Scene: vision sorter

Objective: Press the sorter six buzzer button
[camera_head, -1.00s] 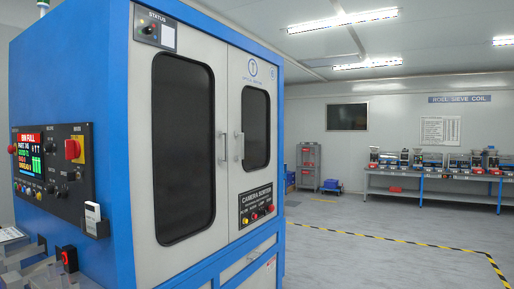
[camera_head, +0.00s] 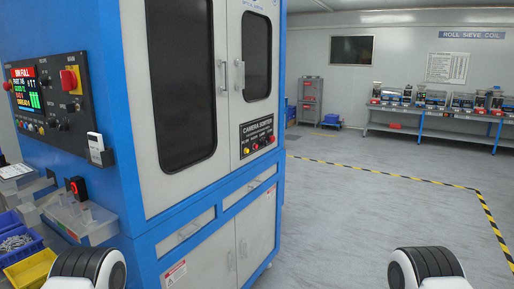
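The blue and white camera sorter (camera_head: 112,150) stands on the left. On its left face is a dark control panel (camera_head: 80,125) with a "BIN FULL" screen (camera_head: 27,90), a red switch (camera_head: 69,80) and a row of small coloured buttons (camera_head: 27,124). A small black panel (camera_head: 257,137) labelled "CAMERA SORTER" on the front door holds several coloured buttons. A black box with a red button (camera_head: 76,187) sits at the lower left corner. I cannot tell which button is the buzzer. Neither gripper shows; only my white and black body parts appear at the bottom edge.
Open grey floor (camera_head: 350,215) with yellow-black tape (camera_head: 420,181) lies to the right. A long workbench (camera_head: 440,112) stands at the back right.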

